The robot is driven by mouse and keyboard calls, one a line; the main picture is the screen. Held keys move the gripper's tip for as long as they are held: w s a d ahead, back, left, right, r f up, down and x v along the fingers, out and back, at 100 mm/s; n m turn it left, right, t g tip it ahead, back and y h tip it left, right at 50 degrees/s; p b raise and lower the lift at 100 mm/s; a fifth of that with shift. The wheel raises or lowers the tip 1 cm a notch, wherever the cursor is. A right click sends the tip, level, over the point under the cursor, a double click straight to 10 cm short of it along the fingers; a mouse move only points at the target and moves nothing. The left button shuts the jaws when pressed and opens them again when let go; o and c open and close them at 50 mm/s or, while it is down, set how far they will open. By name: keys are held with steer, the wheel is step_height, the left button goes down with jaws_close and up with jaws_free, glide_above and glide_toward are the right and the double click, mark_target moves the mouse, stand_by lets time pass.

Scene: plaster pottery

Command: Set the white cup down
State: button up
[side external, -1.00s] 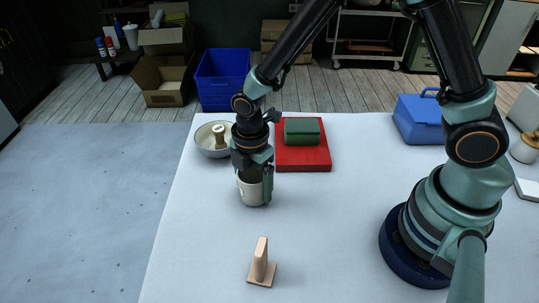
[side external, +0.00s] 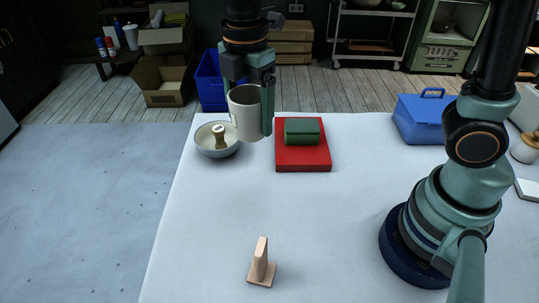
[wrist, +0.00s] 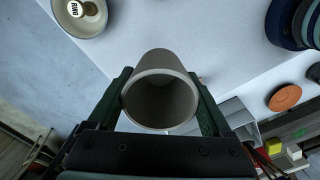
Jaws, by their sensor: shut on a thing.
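The white cup (side external: 245,112) is held in the air by my gripper (side external: 250,100), well above the white table. The two green fingers close on the cup from either side, and it looks roughly upright. In the wrist view the cup (wrist: 160,97) shows its open rim and empty-looking inside between the fingers of my gripper (wrist: 165,98). Nothing touches the cup from below in the side view.
A bowl (side external: 207,149) with a small stamp-like tool stands at the table's left. A red board (side external: 303,160) carries a green block (side external: 301,131). A wooden piece (side external: 262,266) stands near the front. A blue box (side external: 420,118) is at right. The table (side external: 330,220) middle is clear.

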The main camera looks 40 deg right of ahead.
steer(key=shift+w+d+r, duration=0.1)
steer(key=shift+d+r, duration=0.2)
steer(key=shift+r, duration=0.1)
steer(key=d+m, duration=1)
steer(key=d, duration=1)
steer(key=s+d+m, duration=0.9)
steer(key=s+d, duration=0.1)
steer(key=d, duration=0.5)
step_height(320, 180, down, 20)
steer(key=shift+a+r, duration=0.1)
steer(key=shift+r, duration=0.1)
steer(key=shift+f, duration=0.1)
steer(key=o, duration=1.3)
